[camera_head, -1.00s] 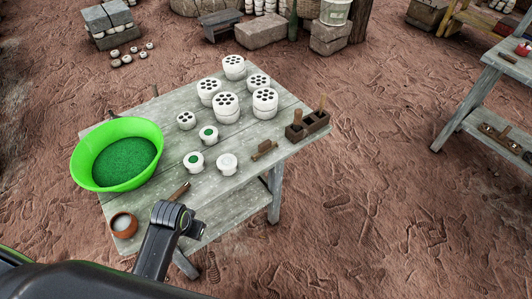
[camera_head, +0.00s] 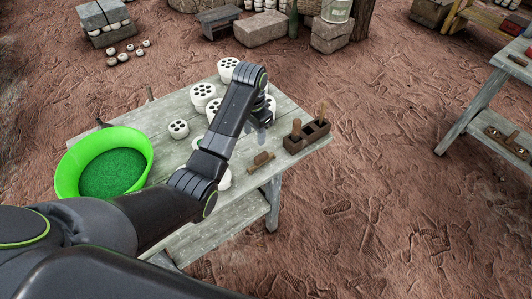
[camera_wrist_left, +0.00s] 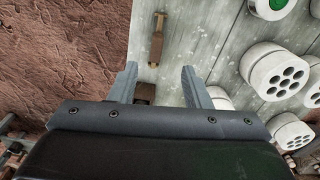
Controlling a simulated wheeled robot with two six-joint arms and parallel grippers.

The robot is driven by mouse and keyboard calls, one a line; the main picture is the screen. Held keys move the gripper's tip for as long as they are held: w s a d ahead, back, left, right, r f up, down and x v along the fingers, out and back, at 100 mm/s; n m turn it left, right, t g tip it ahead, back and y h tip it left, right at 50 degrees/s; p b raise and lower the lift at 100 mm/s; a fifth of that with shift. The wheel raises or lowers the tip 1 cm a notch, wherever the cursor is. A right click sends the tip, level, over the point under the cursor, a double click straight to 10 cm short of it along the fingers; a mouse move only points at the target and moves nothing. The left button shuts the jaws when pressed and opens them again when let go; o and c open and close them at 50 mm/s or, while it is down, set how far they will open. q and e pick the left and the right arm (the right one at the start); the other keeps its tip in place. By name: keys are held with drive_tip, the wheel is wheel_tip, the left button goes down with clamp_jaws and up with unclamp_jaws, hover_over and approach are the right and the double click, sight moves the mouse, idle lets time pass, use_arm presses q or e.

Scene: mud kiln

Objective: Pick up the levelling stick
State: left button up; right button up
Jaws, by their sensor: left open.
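A small brown wooden tool (camera_head: 261,160) lies on the grey plank table near its front right edge. Upright wooden sticks (camera_head: 323,110) stand in a dark compartment box (camera_head: 305,140) to its right. I cannot tell for sure which of these pieces is the levelling stick. My left gripper (camera_head: 262,132) is over the table, left of the box and behind the tool, mostly hidden by its own arm. In the left wrist view the gripper (camera_wrist_left: 158,72) is open and empty. The wooden tool (camera_wrist_left: 157,40) shows beyond its fingertips, and part of the box (camera_wrist_left: 145,93) shows between the fingers.
White multi-hole cylinders (camera_head: 228,68) stand at the back of the table, close beside my left gripper. A green basin (camera_head: 140,140) of green granules is at the left. My arm covers the front middle of the table. Another table (camera_head: 480,95) stands at the right.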

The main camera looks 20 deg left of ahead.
use_arm(q)
drive_tip(key=w+d+r, duration=0.2)
drive_tip(key=w+r, duration=0.1)
drive_tip(key=r, duration=0.1)
drive_tip(key=b, duration=0.2)
hover_over(264, 153)
drive_tip(key=shift+m, duration=0.4)
drive_tip(key=f, duration=1.1)
drive_tip(key=shift+w, duration=0.2)
drive_tip(key=shift+s+f+p, duration=0.15)
drive_tip(key=shift+f+p, duration=0.05)
drive_tip(key=shift+f, duration=1.35)
drive_tip(key=shift+s+f+p, duration=0.15)
drive_tip(key=shift+f, duration=1.4)
use_arm(e)
drive_tip(key=shift+w+d+f, duration=0.2)
drive_tip(key=shift+w+f, duration=0.1)
drive_tip(key=shift+f, duration=0.35)
use_arm(q)
drive_tip(key=c, duration=0.9)
drive_tip(key=shift+c, duration=0.2)
use_arm(e)
drive_tip(key=shift+a, duration=0.15)
